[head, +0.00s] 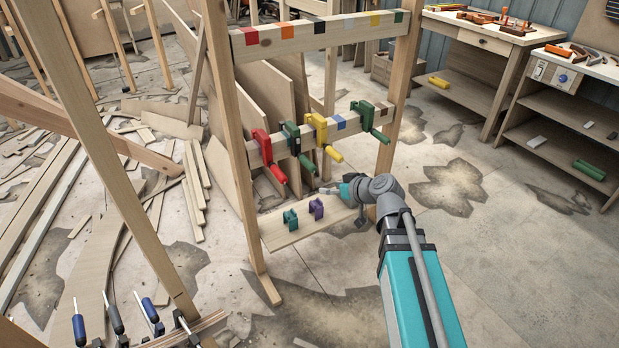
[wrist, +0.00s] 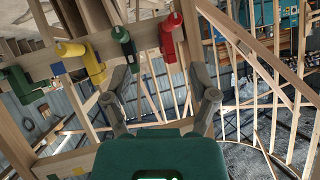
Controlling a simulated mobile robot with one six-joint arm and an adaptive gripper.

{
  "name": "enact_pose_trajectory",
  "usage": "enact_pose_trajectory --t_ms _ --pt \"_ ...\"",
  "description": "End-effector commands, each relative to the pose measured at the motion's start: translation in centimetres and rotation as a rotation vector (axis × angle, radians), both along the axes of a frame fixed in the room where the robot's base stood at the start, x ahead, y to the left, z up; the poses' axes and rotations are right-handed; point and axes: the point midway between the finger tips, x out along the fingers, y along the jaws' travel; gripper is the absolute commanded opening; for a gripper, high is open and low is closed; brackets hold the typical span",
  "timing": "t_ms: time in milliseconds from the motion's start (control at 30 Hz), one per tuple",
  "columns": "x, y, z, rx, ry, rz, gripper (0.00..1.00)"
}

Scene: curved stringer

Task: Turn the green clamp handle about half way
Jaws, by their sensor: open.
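A green clamp (head: 366,114) sits at the right end of the middle rail of the wooden frame, its green handle (head: 380,136) sticking out to the lower right. In the wrist view a green clamp (wrist: 20,84) is at the far left edge. A darker green clamp (head: 291,136) hangs between the red clamp (head: 263,146) and yellow clamp (head: 318,127); a dark green one also shows in the wrist view (wrist: 123,42). My gripper (head: 333,189) is below the rail, apart from these clamps. In the wrist view its fingers (wrist: 160,82) are spread and empty.
A wooden upright (head: 400,80) stands right of the green clamp. The floor right of the frame is open; workbenches (head: 470,32) stand farther back.

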Motion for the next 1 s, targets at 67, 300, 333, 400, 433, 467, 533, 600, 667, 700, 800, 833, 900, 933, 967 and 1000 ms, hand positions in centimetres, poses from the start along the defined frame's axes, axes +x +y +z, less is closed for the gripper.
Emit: enact_pose_trajectory --t_ms 67,300,333,400,433,467,533,600,667,700,800,833,900,933,967,1000 --pt "0.9 0.5 -1.7 0.029 -0.061 -0.003 0.75" --pt "3.3 1.2 -3.3 0.104 -0.242 -0.042 0.75" --pt "3.6 1.2 -3.5 0.112 -0.263 -0.048 0.75" --pt "4.2 1.3 -4.1 0.128 -0.31 -0.07 0.75" --pt "4.5 1.3 -4.3 0.136 -0.329 -0.078 0.75" --pt "4.8 1.3 -4.6 0.142 -0.349 -0.089 0.75" --pt "5.4 1.2 -5.1 0.154 -0.388 -0.113 0.75" --pt "5.9 1.1 -5.7 0.163 -0.423 -0.138 0.75" --pt "6.3 0.9 -6.0 0.169 -0.448 -0.158 0.75" --pt "6.5 0.8 -6.2 0.173 -0.462 -0.17 0.75" --pt "7.0 0.6 -6.6 0.178 -0.489 -0.196 0.75" --pt "7.1 0.5 -6.7 0.179 -0.494 -0.202 0.75" --pt "7.3 0.4 -6.8 0.18 -0.504 -0.213 0.75" --pt "7.3 0.4 -6.8 0.181 -0.506 -0.217 0.75" --pt "7.4 0.4 -6.8 0.181 -0.509 -0.218 0.75" --pt "7.4 0.3 -6.8 0.181 -0.511 -0.221 0.75"
